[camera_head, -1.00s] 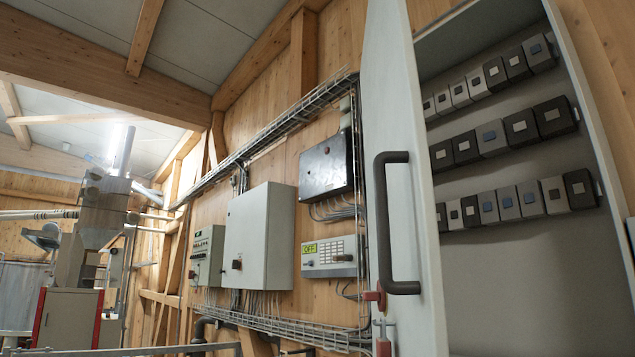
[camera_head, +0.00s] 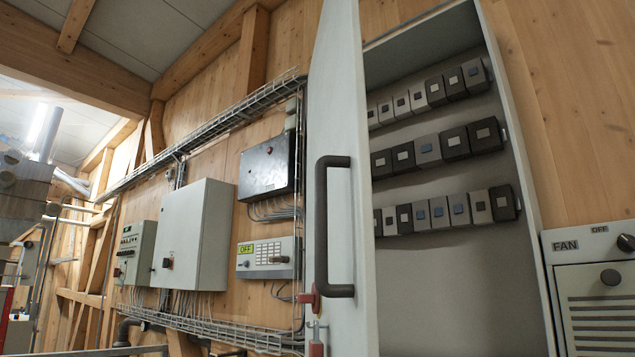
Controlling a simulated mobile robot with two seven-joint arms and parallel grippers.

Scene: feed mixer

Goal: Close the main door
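The main door (camera_head: 343,120) is the tall pale grey door of an electrical cabinet (camera_head: 440,290). It stands open, swung out on the cabinet's left side. Its dark curved handle (camera_head: 322,225) is on the face turned towards me. A red latch piece (camera_head: 309,298) sits near the handle's lower end. Inside the open cabinet are three rows of grey and black switch modules (camera_head: 428,152). Neither of my grippers shows in the head view.
A fan control box (camera_head: 590,290) with knobs is on the right, beside the cabinet. Left of the door, a grey wall box (camera_head: 192,235), a black box (camera_head: 268,167) and a panel reading OFF (camera_head: 268,258) hang on the wooden wall. Wire cable trays (camera_head: 205,130) run along it.

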